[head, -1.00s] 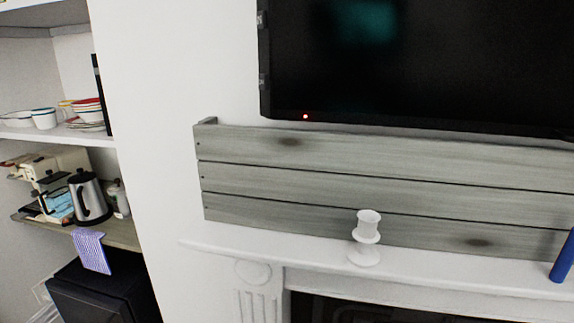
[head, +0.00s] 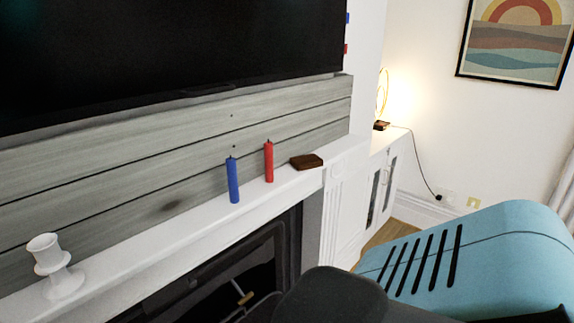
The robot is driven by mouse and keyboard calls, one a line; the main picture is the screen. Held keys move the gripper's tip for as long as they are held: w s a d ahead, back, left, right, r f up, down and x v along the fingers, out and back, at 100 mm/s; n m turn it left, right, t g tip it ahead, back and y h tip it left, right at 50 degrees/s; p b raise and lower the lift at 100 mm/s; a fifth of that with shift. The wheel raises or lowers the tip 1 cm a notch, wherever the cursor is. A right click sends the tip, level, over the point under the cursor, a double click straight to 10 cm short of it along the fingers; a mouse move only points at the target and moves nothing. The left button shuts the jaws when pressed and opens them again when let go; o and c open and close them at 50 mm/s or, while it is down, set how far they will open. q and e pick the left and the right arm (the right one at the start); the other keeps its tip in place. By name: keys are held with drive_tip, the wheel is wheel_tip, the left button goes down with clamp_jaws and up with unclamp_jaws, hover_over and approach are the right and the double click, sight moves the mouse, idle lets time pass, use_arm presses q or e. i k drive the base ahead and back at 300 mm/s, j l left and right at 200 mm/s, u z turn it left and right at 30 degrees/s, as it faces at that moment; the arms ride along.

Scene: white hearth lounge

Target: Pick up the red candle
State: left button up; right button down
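The red candle (head: 269,162) stands upright on the white mantel shelf (head: 190,231) in the head view. A blue candle (head: 233,180) stands just to its left, apart from it. A dark brown block (head: 306,161) lies on the shelf just to its right. A white candle holder (head: 54,267) stands empty on the shelf at the far left. Neither of my grippers shows in the view.
A black television (head: 170,50) hangs above the grey plank panel (head: 165,185) behind the shelf. The fireplace opening (head: 235,270) is below. A white cabinet with a lit lamp (head: 381,110) stands to the right. My teal and black parts fill the lower right.

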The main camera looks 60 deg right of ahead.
sight(268, 146)
drive_tip(key=z, duration=1.7)
drive_tip(key=i+l+u, duration=0.15)
drive_tip(key=l, duration=0.25)
drive_tip(key=i+l+u, duration=0.15)
drive_tip(key=l, duration=0.25)
drive_tip(key=i+l+u, duration=0.1)
drive_tip(key=l, duration=0.35)
drive_tip(key=i+l+u, duration=0.15)
drive_tip(key=l, duration=0.3)
drive_tip(key=i+l+u, duration=0.15)
drive_tip(key=l, duration=0.3)
drive_tip(key=i+l+u, duration=0.15)
drive_tip(key=l, duration=0.3)
